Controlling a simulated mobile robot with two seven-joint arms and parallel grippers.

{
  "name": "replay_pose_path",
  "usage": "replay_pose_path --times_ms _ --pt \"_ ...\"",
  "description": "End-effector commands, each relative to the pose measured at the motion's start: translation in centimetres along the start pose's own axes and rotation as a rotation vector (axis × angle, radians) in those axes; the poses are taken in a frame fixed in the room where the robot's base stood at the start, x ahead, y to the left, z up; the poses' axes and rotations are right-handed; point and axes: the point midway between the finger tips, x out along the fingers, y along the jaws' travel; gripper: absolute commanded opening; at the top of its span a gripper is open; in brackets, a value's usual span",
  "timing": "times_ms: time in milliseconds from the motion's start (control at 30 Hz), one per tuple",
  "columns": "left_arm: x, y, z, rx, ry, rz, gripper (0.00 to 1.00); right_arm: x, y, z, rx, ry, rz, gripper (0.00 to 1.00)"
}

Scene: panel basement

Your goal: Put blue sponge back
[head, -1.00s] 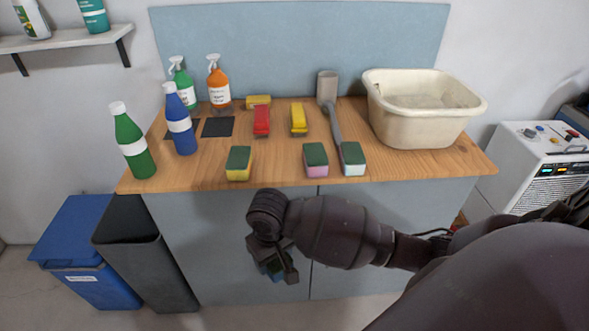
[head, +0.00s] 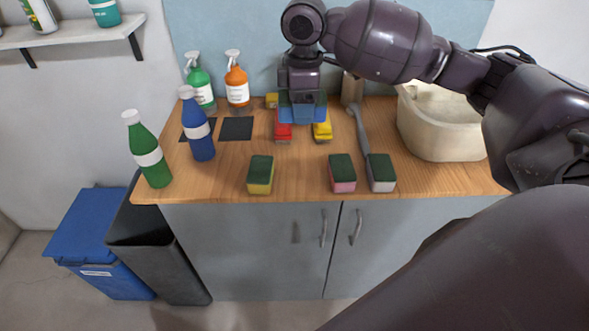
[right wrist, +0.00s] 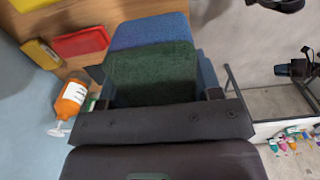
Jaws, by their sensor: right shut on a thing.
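The blue sponge (head: 303,114) is held in my right gripper (head: 303,97), over the back part of the wooden counter. It appears in front of and partly covers the red (head: 283,132) and yellow (head: 322,132) items there. In the right wrist view the sponge (right wrist: 150,32) has a blue body and a dark green scouring side (right wrist: 152,75), and the fingers close on its sides. I cannot tell whether the sponge touches the counter or the items. My left gripper is not in view.
Yellow (head: 260,176), pink (head: 342,174) and white (head: 381,173) sponges with green tops line the counter (head: 220,184) front. A brush (head: 361,128) and cream basin (head: 440,135) are right. Green (head: 149,152), blue (head: 197,128) and orange (head: 237,85) bottles are left.

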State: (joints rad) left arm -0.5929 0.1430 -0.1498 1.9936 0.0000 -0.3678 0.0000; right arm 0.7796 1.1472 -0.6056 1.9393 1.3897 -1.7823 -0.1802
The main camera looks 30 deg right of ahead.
Motion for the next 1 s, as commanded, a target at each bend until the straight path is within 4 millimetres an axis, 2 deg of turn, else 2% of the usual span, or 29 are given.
replay_pose_path --times_ms 67,167,400,700,1000 --pt "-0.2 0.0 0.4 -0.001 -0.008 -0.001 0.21 0.1 0.0 0.1 -0.013 -0.001 -0.003 0.4" --pt "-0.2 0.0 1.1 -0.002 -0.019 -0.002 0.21 1.6 0.0 0.2 -0.017 -0.003 -0.007 0.4" --pt "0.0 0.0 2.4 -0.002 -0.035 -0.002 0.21 6.9 0.0 0.2 -0.014 -0.003 -0.007 0.4" --pt "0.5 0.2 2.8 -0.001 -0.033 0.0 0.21 12.6 0.0 0.1 -0.013 -0.001 -0.004 0.4" --pt "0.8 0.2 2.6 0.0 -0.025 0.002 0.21 14.4 0.0 0.1 -0.014 0.0 -0.002 0.4"
